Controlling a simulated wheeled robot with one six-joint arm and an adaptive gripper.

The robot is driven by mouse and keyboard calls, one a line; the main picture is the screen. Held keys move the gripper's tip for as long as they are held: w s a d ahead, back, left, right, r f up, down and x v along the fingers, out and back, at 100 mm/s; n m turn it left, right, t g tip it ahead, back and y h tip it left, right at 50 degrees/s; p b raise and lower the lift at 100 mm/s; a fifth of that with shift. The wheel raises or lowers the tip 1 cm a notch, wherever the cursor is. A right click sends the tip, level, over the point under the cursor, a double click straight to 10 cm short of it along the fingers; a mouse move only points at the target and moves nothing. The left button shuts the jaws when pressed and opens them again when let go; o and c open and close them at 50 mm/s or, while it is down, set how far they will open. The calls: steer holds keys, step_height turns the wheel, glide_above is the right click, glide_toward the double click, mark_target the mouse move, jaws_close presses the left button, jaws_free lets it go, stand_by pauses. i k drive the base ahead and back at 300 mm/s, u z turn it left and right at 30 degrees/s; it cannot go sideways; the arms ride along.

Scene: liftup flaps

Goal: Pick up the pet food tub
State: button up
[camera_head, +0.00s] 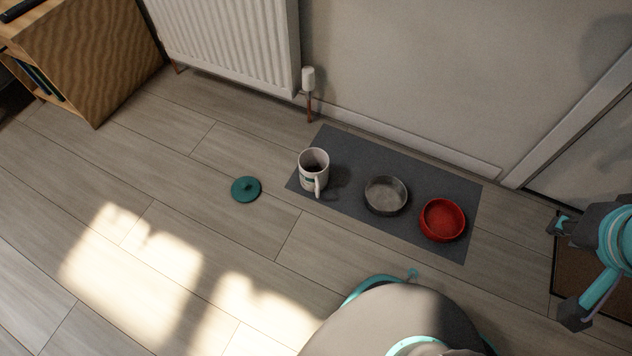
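The pet food tub (313,173) appears to be the white, open-topped cylinder with a small teal marking. It stands upright on the left end of a dark grey mat (345,149), with dark contents or shadow inside. A white handle-like piece shows at its front. A teal lid with a knob (246,189) lies on the floor to its left, off the mat. My gripper (566,270) is at the right edge, well apart from the tub. Its two dark fingertips are spread wide, with nothing seen between them.
A grey bowl (386,196) and a red bowl (442,220) sit on the mat right of the tub. A radiator (230,40), a pipe valve (308,80) and the wall stand behind. A wooden cabinet (100,60) is upper left. The left floor is clear.

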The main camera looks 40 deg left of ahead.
mark_target(311, 157)
steer(key=u, duration=0.05)
steer(key=k, duration=1.1)
steer(key=u, duration=2)
steer(key=i, duration=0.5)
steer(key=z, duration=0.05)
